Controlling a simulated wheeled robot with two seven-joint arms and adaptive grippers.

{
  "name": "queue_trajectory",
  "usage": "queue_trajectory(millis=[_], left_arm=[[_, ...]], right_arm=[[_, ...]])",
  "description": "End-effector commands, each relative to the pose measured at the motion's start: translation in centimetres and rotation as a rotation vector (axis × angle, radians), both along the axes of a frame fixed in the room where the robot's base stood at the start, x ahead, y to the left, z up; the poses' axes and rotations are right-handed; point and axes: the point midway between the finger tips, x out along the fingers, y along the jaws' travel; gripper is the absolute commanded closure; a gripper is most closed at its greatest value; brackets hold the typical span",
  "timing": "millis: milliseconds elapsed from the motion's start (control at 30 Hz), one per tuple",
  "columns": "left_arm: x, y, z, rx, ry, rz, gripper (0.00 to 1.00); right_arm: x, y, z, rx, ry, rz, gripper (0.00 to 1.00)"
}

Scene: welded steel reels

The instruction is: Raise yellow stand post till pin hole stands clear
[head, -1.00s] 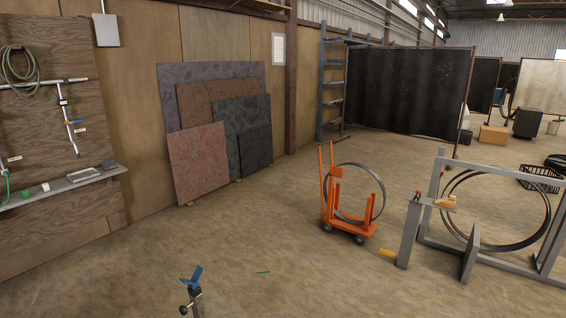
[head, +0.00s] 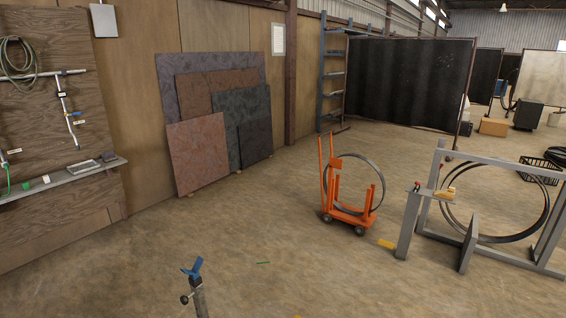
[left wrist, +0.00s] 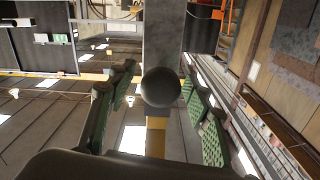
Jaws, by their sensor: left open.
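In the left wrist view, a grey square upright tube (left wrist: 163,35) runs down from the top edge. A dark round knob (left wrist: 160,87) sits in front of it. A yellow post (left wrist: 156,138) shows in line with the tube, below the knob in the picture. My left gripper (left wrist: 158,80) is open, its green-padded fingers on either side of the knob and post, with gaps visible. I see no pin hole. In the head view, a stand (head: 200,300) with a blue V-shaped top and a side knob rises from the bottom edge. My right gripper is not in view.
An orange cart (head: 347,205) holding a ring stands mid-floor. Right of it is a grey frame (head: 407,225) with large rings. Stone-like slabs (head: 198,150) lean on the left wall beside a tool board (head: 50,90). The floor between is mostly open.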

Motion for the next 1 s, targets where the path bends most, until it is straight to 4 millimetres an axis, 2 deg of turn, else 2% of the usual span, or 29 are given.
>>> queue_trajectory(millis=[700,1000], left_arm=[[-4.5,3.3,0.2,0.001,-0.001,0.001,0.54],[-5.1,3.8,0.1,0.000,-0.001,0.000,0.54]], right_arm=[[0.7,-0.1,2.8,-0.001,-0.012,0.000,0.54],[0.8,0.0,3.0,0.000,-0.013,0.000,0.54]])
